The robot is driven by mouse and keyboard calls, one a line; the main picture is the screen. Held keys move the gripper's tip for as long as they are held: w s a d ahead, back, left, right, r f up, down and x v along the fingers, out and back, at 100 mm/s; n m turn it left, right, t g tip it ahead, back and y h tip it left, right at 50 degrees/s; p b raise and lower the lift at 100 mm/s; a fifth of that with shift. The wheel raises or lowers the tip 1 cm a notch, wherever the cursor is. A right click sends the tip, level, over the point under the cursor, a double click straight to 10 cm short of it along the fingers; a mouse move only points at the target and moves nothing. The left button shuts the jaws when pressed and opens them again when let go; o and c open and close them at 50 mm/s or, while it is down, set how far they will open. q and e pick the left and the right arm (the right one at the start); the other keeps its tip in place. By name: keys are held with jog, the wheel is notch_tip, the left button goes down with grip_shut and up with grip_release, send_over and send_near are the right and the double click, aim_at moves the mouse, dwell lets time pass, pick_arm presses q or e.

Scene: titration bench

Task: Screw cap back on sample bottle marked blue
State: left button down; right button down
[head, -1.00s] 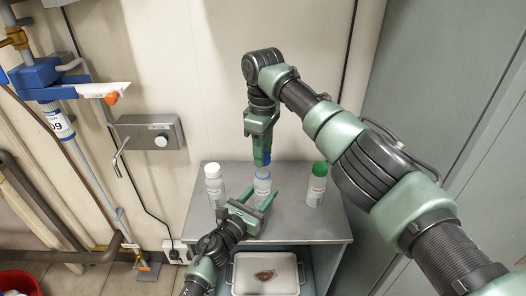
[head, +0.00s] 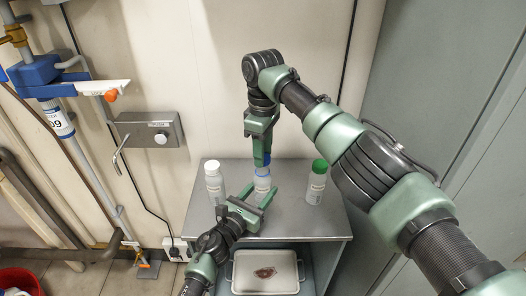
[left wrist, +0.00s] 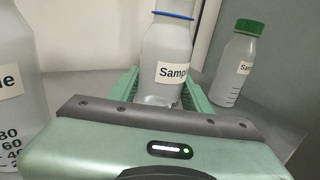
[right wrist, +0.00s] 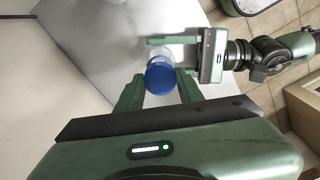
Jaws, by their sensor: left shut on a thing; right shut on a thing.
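The sample bottle with the blue ring (head: 262,184) stands upright in the middle of the cabinet top. It also shows in the left wrist view (left wrist: 167,50), with its label facing the camera. My left gripper (head: 259,192) is shut around its body. My right gripper (head: 262,162) points down from above and is shut on the blue cap (right wrist: 160,77). In the head view the cap is directly above the bottle's neck. The fingers hide the join, so I cannot tell whether cap and neck touch.
A white-capped bottle (head: 214,182) stands to the left and a green-capped bottle (head: 316,183) to the right, both close to my left gripper. A tray (head: 238,284) sits on the shelf below. A wall box with a lever (head: 150,133) is at the left.

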jog(key=shift+f, duration=1.45)
dwell(1.9)
jog(key=c, duration=0.8)
grip_release()
jog(key=shift+c, duration=0.2)
grip_shut()
jog(key=m, duration=1.7)
jog(key=shift+d, duration=0.1)
jog(key=shift+c, duration=1)
grip_release()
